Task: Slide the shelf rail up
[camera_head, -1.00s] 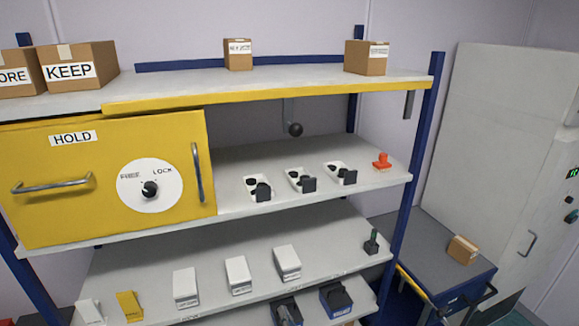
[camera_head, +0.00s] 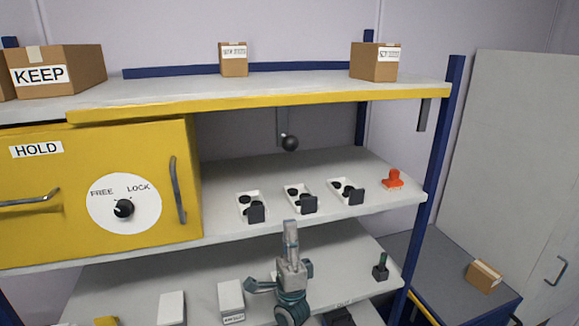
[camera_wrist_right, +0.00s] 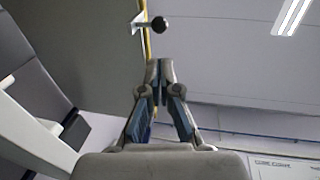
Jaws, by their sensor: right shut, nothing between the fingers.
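A black ball knob (camera_head: 290,143) sits at the lower end of a grey vertical strip (camera_head: 282,120) under the top shelf, at the back of the middle bay. Which part is the shelf rail is not certain from the pictures. A yellow rail (camera_head: 290,98) also runs along the top shelf's front edge. My right gripper (camera_head: 290,226) points up in front of the middle shelf, below the knob in the picture, closed and empty. In the right wrist view, the knob (camera_wrist_right: 158,24) shows beyond the closed fingertips (camera_wrist_right: 159,65), apart from them. My left gripper is not in view.
A yellow HOLD panel (camera_head: 75,215) with handles and a FREE/LOCK dial (camera_head: 124,208) fills the left. Cartons (camera_head: 374,61) stand on top.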

